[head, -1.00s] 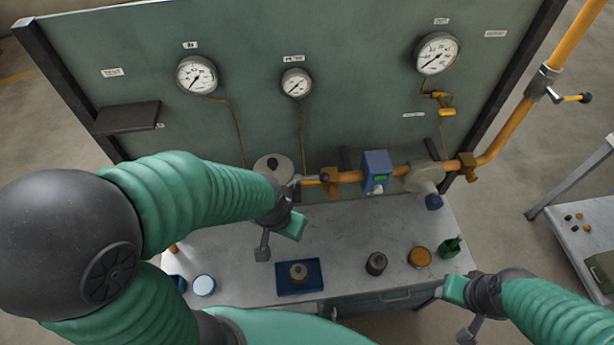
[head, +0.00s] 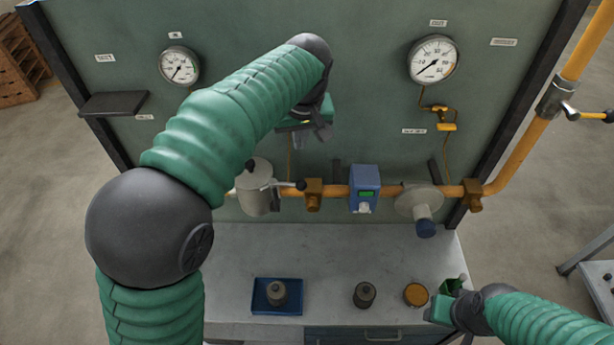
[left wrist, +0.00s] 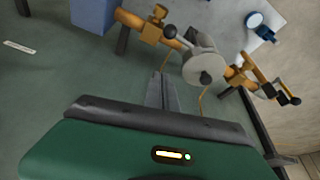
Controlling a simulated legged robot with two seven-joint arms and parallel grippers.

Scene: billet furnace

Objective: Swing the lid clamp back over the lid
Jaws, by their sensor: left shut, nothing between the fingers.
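The pale grey canister (head: 256,198) hangs on the orange pipe, with its lid (head: 258,174) on top. In the left wrist view the lid (left wrist: 206,68) and the clamp's ball (left wrist: 170,31) show beyond the fingers. My left gripper (head: 318,133) is shut and empty, above and to the right of the canister and apart from it. My right gripper (head: 438,312) is low at the right by the bench edge; its fingers are not clear.
A blue meter (head: 364,188) and a grey round regulator (head: 416,200) sit on the pipe right of the canister. The bench holds a blue tray (head: 262,305), a dark cylinder (head: 364,295) and an orange-topped tin (head: 415,294). The bench behind them is clear.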

